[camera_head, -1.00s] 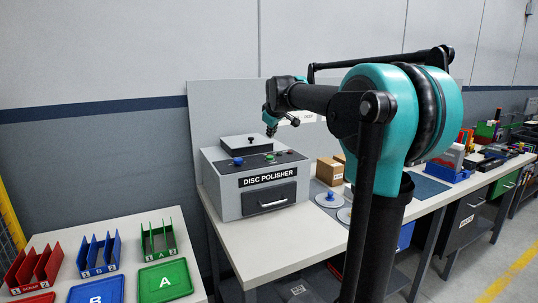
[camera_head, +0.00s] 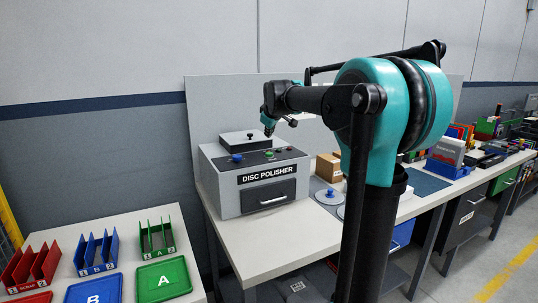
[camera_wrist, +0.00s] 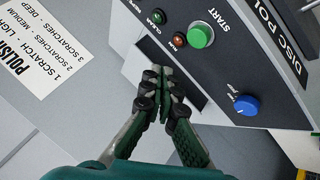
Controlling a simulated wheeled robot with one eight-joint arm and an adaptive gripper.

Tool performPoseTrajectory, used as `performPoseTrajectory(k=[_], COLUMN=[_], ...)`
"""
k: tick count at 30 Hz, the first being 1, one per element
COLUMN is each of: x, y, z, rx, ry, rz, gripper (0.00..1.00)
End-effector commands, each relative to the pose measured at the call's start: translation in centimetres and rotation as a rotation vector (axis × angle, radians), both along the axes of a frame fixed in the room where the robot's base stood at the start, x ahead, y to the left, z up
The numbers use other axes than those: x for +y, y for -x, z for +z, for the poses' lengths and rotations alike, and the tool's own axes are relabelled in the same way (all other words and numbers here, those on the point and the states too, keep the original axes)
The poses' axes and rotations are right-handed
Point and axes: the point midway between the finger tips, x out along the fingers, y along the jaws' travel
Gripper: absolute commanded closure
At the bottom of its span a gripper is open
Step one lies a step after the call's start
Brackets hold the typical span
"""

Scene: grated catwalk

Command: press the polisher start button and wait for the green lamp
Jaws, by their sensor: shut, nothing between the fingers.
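The grey disc polisher (camera_head: 227,195) stands on the bench, with its sloped dark control panel facing front. The green START button (camera_wrist: 200,35) shows in the wrist view, beside a small dark green lamp (camera_wrist: 158,17) and a small orange-red lamp (camera_wrist: 180,40). I cannot tell surely whether either lamp is lit. A blue knob (camera_wrist: 246,105) sits farther right on the panel. My gripper (camera_wrist: 160,76) is shut and empty, its fingertips in view below the START button and apart from it. In the head view my gripper (camera_head: 269,129) hangs above the polisher's top.
A white polish chart (camera_wrist: 45,50) lies left in the wrist view. On the bench (camera_head: 262,250) are a cardboard box (camera_head: 328,167) and a blue-knobbed disc (camera_head: 328,196). Red, blue and green racks and trays stand on the left table (camera_head: 145,213).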

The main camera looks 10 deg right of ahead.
Motion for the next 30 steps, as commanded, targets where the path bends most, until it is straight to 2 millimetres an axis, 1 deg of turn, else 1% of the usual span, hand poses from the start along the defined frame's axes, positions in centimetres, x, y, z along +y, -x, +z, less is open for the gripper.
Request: performPoseTrajectory(k=[1,6,12,18,30], x=[0.0,0.0,0.0,0.0,0.0], y=[0.0,0.0,0.0,0.0,0.0], z=[-0.8,-2.9,-4.5,-5.0,-5.0], rx=[0.000,0.000,0.000,0.000,0.000], ry=[0.000,0.000,0.000,0.000,0.000], rz=[0.000,0.000,0.000,0.000,0.000], gripper=[1.00,1.00,1.00,1.00,1.00])
